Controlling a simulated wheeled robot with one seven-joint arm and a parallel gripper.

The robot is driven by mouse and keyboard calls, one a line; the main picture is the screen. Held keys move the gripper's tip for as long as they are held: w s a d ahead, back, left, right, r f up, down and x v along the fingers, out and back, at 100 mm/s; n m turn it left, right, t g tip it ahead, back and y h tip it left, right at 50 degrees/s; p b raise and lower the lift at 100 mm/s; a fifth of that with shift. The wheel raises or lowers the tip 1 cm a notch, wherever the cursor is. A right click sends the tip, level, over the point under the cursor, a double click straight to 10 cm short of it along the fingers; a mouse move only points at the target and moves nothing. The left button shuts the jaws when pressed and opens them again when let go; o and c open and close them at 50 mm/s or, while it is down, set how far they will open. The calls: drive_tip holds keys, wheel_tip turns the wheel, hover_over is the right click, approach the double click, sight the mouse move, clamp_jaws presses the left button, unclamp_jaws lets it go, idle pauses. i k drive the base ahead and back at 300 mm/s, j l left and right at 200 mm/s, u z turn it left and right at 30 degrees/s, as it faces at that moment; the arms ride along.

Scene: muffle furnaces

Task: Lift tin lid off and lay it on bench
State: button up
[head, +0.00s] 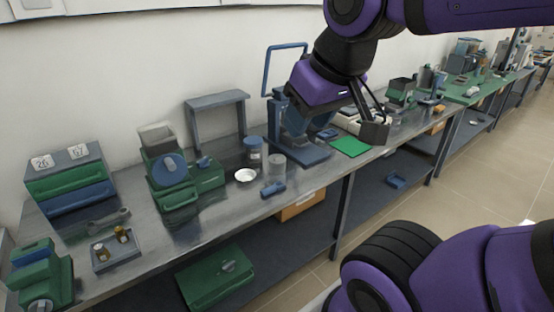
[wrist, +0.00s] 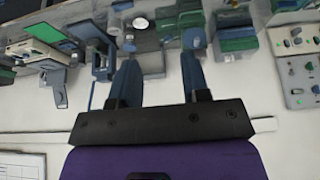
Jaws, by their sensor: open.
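A grey metal tin (head: 277,166), a plain upright cylinder, stands near the front edge of the bench (head: 225,208). Just behind it is a jar with a blue lid (head: 253,141) and a pale label. I cannot tell from the picture whether the grey tin has a separate lid. My gripper (wrist: 158,78) is open and empty, its two blue fingers well apart in the wrist view. In the head view its dark end hangs over the bench near the green pad, to the right of the tin and jar.
A white bowl (head: 245,175) and a blue item (head: 273,189) lie close to the tin. A patch of bench between furnace and bowl is clear.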

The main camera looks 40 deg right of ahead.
sight(275, 159)
drive_tip(key=i+l, duration=0.75)
drive_tip(key=i+l+z, duration=0.05)
